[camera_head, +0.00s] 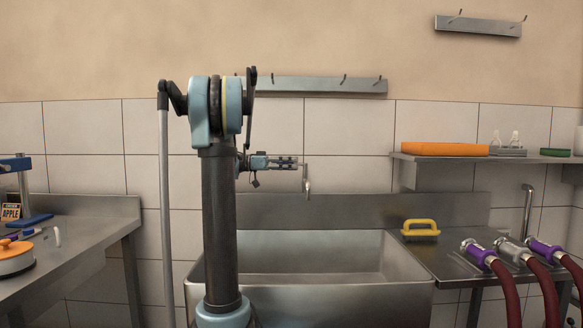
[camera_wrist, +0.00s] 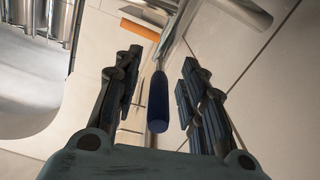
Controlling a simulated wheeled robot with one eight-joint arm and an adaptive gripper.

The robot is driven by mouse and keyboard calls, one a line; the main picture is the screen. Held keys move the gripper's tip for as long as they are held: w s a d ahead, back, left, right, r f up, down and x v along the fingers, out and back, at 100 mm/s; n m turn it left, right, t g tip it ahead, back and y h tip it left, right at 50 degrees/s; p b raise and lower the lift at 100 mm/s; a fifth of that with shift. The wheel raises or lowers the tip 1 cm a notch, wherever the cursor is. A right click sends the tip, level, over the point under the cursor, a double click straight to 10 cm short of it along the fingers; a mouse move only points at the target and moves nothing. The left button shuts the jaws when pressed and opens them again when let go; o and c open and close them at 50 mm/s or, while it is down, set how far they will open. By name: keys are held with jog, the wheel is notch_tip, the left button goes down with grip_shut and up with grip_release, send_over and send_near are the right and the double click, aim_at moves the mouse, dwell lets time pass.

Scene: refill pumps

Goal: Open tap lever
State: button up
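In the wrist view, the tap lever shows as a dark blue grip (camera_wrist: 158,104) on a thin metal rod (camera_wrist: 178,32). The blue grip lies between the two fingers of my gripper (camera_wrist: 160,66), with a visible gap on both sides in the picture. The fingers are spread apart and hold nothing. In the head view, my gripper (camera_head: 297,162) is above the back of the sink, beside the metal tap spout (camera_head: 307,185). The lever itself cannot be made out there, and my arm hides part of the sink.
The steel sink (camera_head: 330,297) stands below my gripper. A hook rail (camera_head: 330,85) is on the wall above. A yellow-handled brush (camera_head: 420,228) and several hose nozzles (camera_head: 478,253) lie on the right drainboard. A shelf (camera_head: 420,158) holds an orange box (camera_head: 445,149). A steel table (camera_head: 80,240) is left.

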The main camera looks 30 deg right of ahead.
jog(key=shift+s+d, duration=0.35)
jog(key=shift+d, duration=0.15)
grip_shut()
